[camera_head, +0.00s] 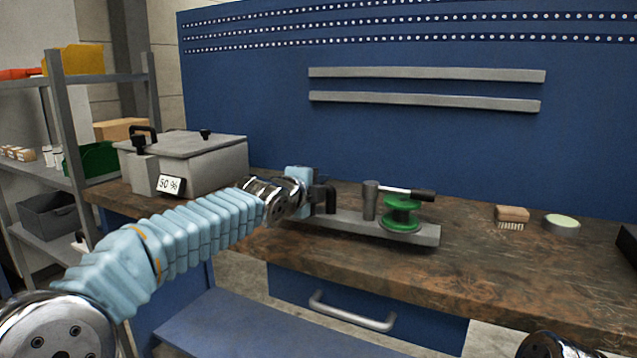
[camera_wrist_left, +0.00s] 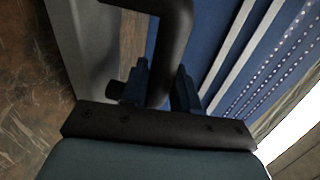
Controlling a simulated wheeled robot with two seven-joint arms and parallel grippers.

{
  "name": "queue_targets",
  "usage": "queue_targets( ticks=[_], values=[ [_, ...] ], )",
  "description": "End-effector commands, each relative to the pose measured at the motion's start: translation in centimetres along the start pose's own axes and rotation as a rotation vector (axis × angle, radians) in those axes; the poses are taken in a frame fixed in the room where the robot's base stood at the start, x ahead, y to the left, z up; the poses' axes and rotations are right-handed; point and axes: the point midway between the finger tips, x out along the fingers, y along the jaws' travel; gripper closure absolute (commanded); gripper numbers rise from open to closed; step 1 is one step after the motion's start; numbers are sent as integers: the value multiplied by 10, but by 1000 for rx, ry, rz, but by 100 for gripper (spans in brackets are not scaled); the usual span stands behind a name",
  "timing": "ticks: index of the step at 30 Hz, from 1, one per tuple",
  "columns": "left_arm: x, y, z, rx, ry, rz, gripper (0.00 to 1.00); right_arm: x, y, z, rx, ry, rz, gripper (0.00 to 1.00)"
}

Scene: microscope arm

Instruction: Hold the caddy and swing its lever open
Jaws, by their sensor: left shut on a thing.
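The caddy has a long grey base (camera_head: 345,225) on the worktop. A black bent handle (camera_head: 328,197) rises at its left end, and a grey post (camera_head: 370,200) and a green spool (camera_head: 402,212) stand toward its right. The lever (camera_head: 405,190), a metal rod with a black grip, extends right from the post across the top of the spool. My left gripper (camera_head: 312,191) is shut on the black handle. In the left wrist view the handle (camera_wrist_left: 172,45) passes between the two fingers (camera_wrist_left: 160,88). My right gripper is out of view.
A grey lidded box (camera_head: 205,165) with a "50 %" label stands at the left. A brush (camera_head: 512,217) and a round tin (camera_head: 562,224) lie to the right. The blue panel (camera_head: 420,140) closes off the back. The worktop (camera_head: 490,270) is clear before the caddy's right end.

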Motion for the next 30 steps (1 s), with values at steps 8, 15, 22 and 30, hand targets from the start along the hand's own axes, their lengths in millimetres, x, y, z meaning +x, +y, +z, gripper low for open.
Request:
queue_targets(
  ticks=[8,15,22,30],
  values=[
    [13,5,6,-3,0,-5,100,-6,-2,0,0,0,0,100],
    [23,11,10,-3,1,-6,100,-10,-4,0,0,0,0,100],
    [25,13,11,-2,1,-7,100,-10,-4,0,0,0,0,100],
    [25,13,11,-2,1,-7,100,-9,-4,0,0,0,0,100]
  ],
)
